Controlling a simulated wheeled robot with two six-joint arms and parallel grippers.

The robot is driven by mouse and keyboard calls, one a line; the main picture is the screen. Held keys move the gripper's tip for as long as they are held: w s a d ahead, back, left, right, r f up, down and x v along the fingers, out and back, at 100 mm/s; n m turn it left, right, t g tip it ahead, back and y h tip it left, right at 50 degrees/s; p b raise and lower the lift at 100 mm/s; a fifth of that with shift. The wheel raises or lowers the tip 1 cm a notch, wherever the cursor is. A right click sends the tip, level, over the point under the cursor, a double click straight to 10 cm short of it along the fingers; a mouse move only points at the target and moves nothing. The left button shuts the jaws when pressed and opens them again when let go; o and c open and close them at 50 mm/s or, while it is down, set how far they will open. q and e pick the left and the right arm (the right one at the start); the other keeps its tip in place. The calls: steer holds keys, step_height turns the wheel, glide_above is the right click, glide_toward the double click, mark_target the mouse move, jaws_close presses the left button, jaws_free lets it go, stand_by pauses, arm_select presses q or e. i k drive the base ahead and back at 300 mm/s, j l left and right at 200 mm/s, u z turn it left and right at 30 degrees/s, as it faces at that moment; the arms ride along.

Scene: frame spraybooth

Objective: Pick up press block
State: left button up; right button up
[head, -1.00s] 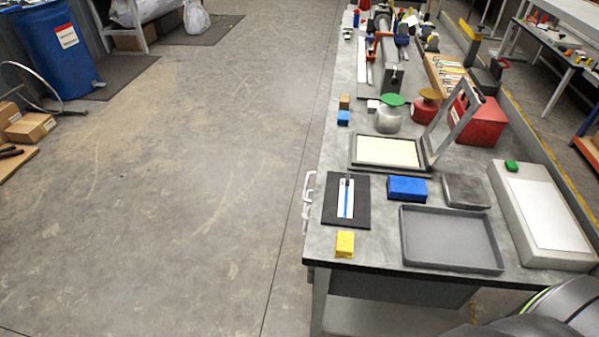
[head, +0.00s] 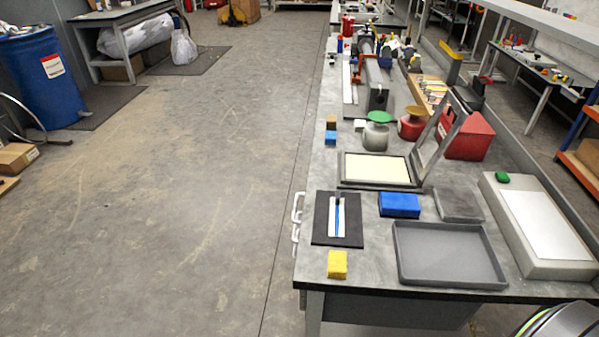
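No label marks the press block. A flat dark grey block (head: 459,205) lies on the bench at the right. A blue block (head: 399,205) lies just left of it. A small yellow block (head: 337,264) sits near the bench's front left corner. Neither of my grippers is in view.
An empty grey tray (head: 449,282) lies at the bench's (head: 285,187) front edge. Left of it is a black mat (head: 322,235) with a blue-and-white tool. Behind is a hinged frame (head: 347,182) with its lid raised. A white-topped box (head: 510,240) stands right.

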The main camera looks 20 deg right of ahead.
mark_target(396, 205)
steer(key=z, duration=1.45)
